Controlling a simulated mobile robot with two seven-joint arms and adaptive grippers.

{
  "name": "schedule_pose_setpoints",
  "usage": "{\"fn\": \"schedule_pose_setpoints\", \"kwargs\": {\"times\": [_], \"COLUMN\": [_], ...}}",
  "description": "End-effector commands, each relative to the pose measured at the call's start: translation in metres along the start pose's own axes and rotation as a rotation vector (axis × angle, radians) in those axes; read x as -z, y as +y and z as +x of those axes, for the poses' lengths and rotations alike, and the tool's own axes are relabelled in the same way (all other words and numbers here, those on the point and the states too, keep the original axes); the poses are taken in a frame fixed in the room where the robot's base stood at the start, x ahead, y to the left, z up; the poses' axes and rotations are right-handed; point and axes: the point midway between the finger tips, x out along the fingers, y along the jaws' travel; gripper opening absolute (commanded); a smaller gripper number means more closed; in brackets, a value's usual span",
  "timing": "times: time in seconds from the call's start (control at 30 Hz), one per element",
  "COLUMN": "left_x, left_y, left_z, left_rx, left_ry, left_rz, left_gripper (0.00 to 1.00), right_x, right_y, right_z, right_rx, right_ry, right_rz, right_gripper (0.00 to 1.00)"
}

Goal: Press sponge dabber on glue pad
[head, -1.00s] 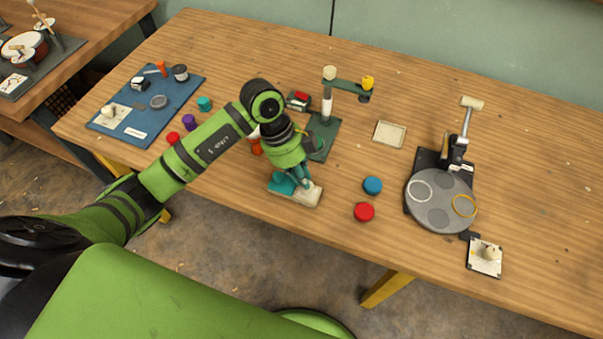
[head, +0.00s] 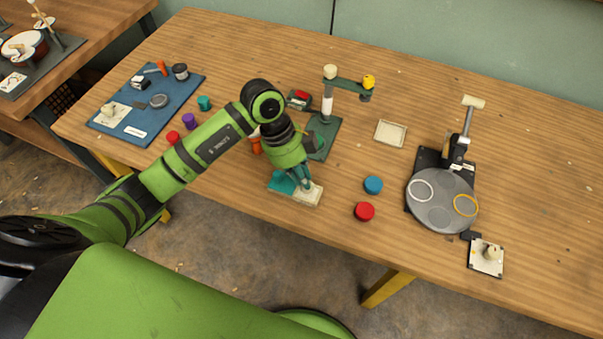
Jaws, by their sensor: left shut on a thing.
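My left gripper (head: 305,186) is pointed down at the front middle of the table, over a small pad with a teal part (head: 282,185) and a cream part (head: 309,197). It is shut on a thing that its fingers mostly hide. I take this to be the sponge dabber, low over or touching the pad; I cannot tell which. The pad looks like the glue pad, though its label cannot be read. My right gripper is not in view.
A green stand (head: 323,130) is just behind my gripper. A blue knob (head: 373,185) and a red knob (head: 364,211) lie to the right. A grey turntable press (head: 441,203) is farther right. A blue mat (head: 150,125) holds small tools at left.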

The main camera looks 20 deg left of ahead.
Motion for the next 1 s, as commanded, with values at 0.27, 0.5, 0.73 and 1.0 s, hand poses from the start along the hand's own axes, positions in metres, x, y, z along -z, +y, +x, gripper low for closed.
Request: {"fn": "schedule_pose_setpoints", "kwargs": {"times": [0.27, 0.5, 0.73, 1.0], "left_x": [-0.0015, -0.0025, -0.0027, -0.0027], "left_y": [0.0005, 0.0008, 0.0008, 0.0009], "left_z": [0.0038, 0.0066, 0.0071, 0.0070], "left_rx": [0.000, 0.000, 0.000, -0.001], "left_ry": [0.000, 0.000, 0.000, 0.000], "left_rz": [0.000, 0.000, 0.000, 0.000], "left_gripper": [0.00, 0.00, 0.00, 0.00], "right_x": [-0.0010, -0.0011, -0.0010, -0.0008], "right_y": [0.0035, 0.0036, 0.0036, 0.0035], "right_z": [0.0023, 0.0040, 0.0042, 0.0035], "right_rx": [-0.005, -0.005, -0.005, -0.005], "right_ry": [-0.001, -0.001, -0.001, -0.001], "right_rz": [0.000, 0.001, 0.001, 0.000], "right_gripper": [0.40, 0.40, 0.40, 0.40]}}
